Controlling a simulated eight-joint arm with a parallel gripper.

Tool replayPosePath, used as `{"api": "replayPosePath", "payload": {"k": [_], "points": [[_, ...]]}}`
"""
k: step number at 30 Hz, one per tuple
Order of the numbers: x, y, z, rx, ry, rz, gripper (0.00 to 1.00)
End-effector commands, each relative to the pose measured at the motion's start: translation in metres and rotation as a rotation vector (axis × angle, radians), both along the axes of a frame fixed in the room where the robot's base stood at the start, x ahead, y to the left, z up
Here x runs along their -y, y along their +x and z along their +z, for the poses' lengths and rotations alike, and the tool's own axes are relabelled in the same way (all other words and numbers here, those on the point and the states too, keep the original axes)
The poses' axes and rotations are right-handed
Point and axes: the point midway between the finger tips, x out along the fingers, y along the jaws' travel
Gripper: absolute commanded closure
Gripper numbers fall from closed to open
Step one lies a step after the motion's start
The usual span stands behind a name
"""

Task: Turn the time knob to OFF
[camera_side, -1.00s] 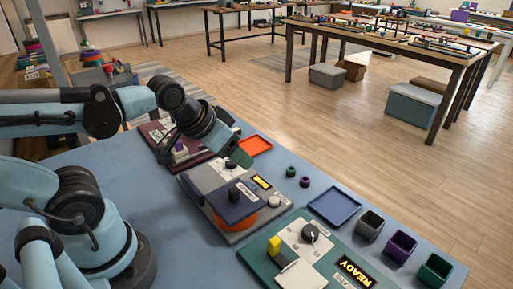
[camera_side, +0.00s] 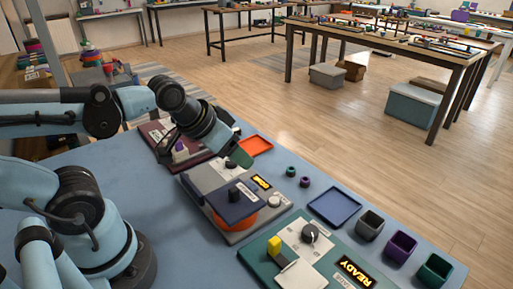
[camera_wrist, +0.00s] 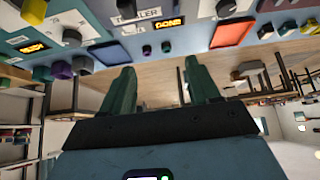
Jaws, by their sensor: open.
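In the side view, several black knobs show on the devices, and I cannot tell from labels which is the time knob. One black knob (camera_side: 310,234) sits on the white panel of the teal device (camera_side: 258,262), whose display reads READY. My gripper (camera_side: 241,157) hangs near the far edge of the grey device, apart from the knobs.
A navy plate (camera_side: 231,207) over an orange disc (camera_side: 243,220) covers part of the grey device. An orange tray (camera_side: 256,146), two small rings, a blue tray (camera_side: 335,207) and three cups line the table's far edge. A maroon device stands behind the gripper.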

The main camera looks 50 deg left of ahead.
Motion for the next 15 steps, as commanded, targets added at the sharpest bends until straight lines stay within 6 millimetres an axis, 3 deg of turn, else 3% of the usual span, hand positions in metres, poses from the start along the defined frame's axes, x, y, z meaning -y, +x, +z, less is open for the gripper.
{"api": "replayPosePath", "payload": {"k": [15], "points": [[-0.0046, 0.0036, 0.0030, -0.024, 0.033, -0.032, 0.39]]}}
